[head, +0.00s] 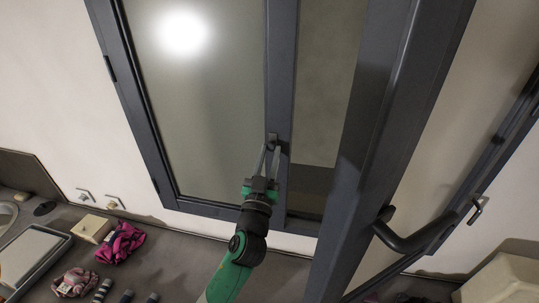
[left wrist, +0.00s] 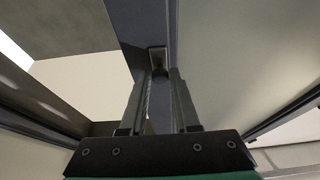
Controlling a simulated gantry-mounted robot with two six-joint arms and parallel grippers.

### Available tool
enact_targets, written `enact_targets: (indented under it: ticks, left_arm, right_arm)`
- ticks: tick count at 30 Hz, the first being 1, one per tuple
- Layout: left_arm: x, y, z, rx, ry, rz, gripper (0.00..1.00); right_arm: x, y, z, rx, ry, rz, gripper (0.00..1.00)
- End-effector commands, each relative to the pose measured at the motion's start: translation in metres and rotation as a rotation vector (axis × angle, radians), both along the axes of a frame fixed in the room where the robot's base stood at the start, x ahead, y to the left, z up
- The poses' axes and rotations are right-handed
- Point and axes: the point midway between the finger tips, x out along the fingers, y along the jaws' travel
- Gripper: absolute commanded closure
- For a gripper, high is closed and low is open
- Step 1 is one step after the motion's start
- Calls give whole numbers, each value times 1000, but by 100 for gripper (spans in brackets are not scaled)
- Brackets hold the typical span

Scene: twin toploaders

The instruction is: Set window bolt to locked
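The window bolt (head: 271,139) is a small dark fitting on the dark middle upright of the window frame (head: 280,70). In the left wrist view the bolt (left wrist: 158,62) shows as a pale plate with a dark knob beyond my fingertips. My left gripper (head: 272,150) reaches up to it from below. Its two fingers are apart, one on each side of the knob in the left wrist view (left wrist: 160,75). I cannot tell whether either finger touches it. My right gripper is not in view.
A dark frame post (head: 385,110) stands close on the right, with a dark curved handle (head: 410,240).

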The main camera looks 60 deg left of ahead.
Motion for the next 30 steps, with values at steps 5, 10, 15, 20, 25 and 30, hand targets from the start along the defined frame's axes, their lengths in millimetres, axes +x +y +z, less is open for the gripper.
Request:
enact_targets:
  ticks: [5,10,15,20,25,30]
  left_arm:
    - [0,0,-1,0,2,-1,44]
    - [0,0,0,1,-1,0,44]
    - [-3,-5,-4,2,0,-1,44]
    - [-19,-26,-18,1,-1,-4,44]
    - [-42,-57,-35,1,-1,-5,44]
    - [-59,-79,-44,1,0,-4,44]
  right_arm:
    - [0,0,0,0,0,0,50]
    - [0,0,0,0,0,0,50]
    - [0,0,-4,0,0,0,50]
    - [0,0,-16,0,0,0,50]
    - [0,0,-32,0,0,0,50]
    - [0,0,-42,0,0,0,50]
